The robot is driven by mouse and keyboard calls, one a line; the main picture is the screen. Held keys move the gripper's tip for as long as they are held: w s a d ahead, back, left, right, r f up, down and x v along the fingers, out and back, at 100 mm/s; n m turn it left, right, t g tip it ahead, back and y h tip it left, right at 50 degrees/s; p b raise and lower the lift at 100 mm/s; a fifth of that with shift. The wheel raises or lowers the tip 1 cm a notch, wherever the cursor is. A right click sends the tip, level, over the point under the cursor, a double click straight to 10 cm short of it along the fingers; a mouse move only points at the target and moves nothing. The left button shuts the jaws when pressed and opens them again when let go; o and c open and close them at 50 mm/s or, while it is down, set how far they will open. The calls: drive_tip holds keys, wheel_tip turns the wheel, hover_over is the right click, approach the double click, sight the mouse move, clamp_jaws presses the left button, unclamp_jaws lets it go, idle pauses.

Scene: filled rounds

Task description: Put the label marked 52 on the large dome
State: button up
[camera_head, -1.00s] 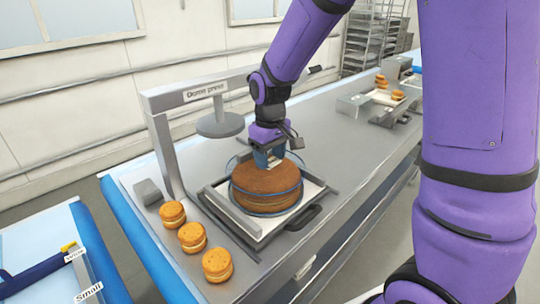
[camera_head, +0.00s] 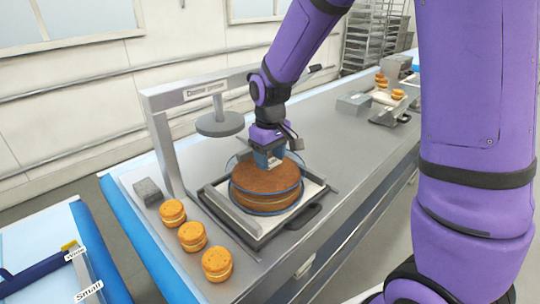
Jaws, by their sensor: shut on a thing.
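A large clear dome with blue edges (camera_head: 299,187) stands around a big brown round filled cake (camera_head: 262,181) on the tray in the middle of the bench. My gripper (camera_head: 268,163) points down at the top of the dome, above the cake. It is shut and appears to hold the dome's top; the fingertips and what lies between them are small and partly hidden. I cannot make out a label marked 52 in this view.
A press with a sign (camera_head: 205,90) and a round grey plate (camera_head: 220,124) stands behind-left of the black-handled tray (camera_head: 262,233). Several small filled rounds (camera_head: 192,236) line the bench's left end, near a grey block (camera_head: 148,191).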

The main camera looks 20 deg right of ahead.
drive_tip(key=shift+f, duration=0.2)
drive_tip(key=o, duration=1.1)
drive_tip(key=shift+r, duration=0.1)
drive_tip(key=shift+r, duration=3.4)
